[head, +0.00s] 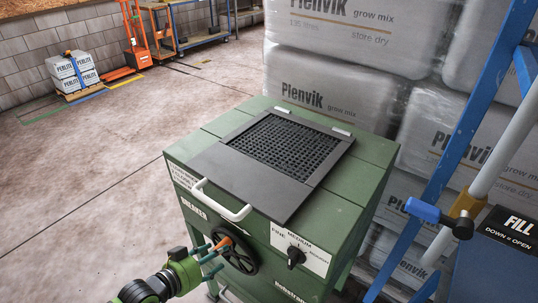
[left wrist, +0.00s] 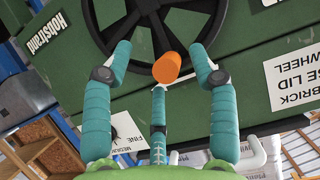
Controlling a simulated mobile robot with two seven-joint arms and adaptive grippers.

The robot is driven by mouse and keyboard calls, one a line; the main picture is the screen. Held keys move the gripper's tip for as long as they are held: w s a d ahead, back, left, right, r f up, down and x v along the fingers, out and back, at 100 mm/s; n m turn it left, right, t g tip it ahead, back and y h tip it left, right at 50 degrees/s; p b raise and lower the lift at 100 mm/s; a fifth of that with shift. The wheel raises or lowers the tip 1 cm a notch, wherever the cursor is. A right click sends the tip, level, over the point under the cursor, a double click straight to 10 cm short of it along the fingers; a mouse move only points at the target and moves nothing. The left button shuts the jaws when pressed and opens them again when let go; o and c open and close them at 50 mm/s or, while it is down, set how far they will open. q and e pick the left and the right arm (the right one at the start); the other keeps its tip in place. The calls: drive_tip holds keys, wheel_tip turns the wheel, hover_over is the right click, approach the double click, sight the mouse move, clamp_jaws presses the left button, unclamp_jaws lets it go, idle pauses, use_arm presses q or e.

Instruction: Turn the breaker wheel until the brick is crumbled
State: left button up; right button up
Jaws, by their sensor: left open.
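The black breaker wheel (head: 243,260) is on the front of the green soil mixer (head: 348,207). Its orange knob (head: 223,243) sticks out toward me. My left gripper (head: 213,258) is at the wheel with its teal fingers spread. In the left wrist view the open fingers (left wrist: 163,62) stand on both sides of the orange knob (left wrist: 167,67), with a third finger below it. The knob appears between the fingers, not clamped. The wheel's spokes (left wrist: 163,14) show behind it. No brick shows; the mixer's inside is hidden under the dark lid (head: 247,174) with its grate. My right gripper is out of view.
A white handle (head: 220,207) is on the lid's front edge, above the wheel. A black selector knob (head: 295,257) is right of the wheel. Wrapped Plenvik bags (head: 340,95) stand behind. A blue ladder-like frame (head: 465,150) stands at right.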

use_arm(q)
drive_tip(key=shift+s+a+p, duration=0.35)
drive_tip(key=shift+s+a, duration=0.45)
drive_tip(key=shift+s, duration=0.2)
drive_tip(key=shift+s+a+p, duration=0.35)
drive_tip(key=shift+s+a, duration=0.4)
drive_tip(key=shift+s, duration=0.25)
drive_tip(key=s+a+f+n+g+y, duration=0.1)
drive_tip(key=s+a+f+y, duration=0.15)
drive_tip(key=f, duration=0.55)
drive_tip(key=s+a+f+n+g+y, duration=0.15)
drive_tip(key=s+a+f, duration=0.25)
drive_tip(key=f, duration=0.4)
drive_tip(key=s+a+f+n+g+y, duration=0.1)
drive_tip(key=s+a+f+y, duration=0.2)
drive_tip(key=f, duration=0.5)
drive_tip(key=s+d+f+g, duration=0.1)
drive_tip(key=s+f, duration=0.3)
drive_tip(key=s, duration=0.5)
drive_tip(key=s+d+f+n+g, duration=0.1)
drive_tip(key=s+f, duration=0.3)
drive_tip(key=s, duration=0.5)
drive_tip(key=s+d+f+g+y, duration=0.1)
drive_tip(key=s+f+g, duration=0.2)
drive_tip(key=s, duration=0.6)
drive_tip(key=shift+s+d+f+n+g, duration=0.35)
drive_tip(key=shift+d+f, duration=0.05)
drive_tip(key=shift+f, duration=0.25)
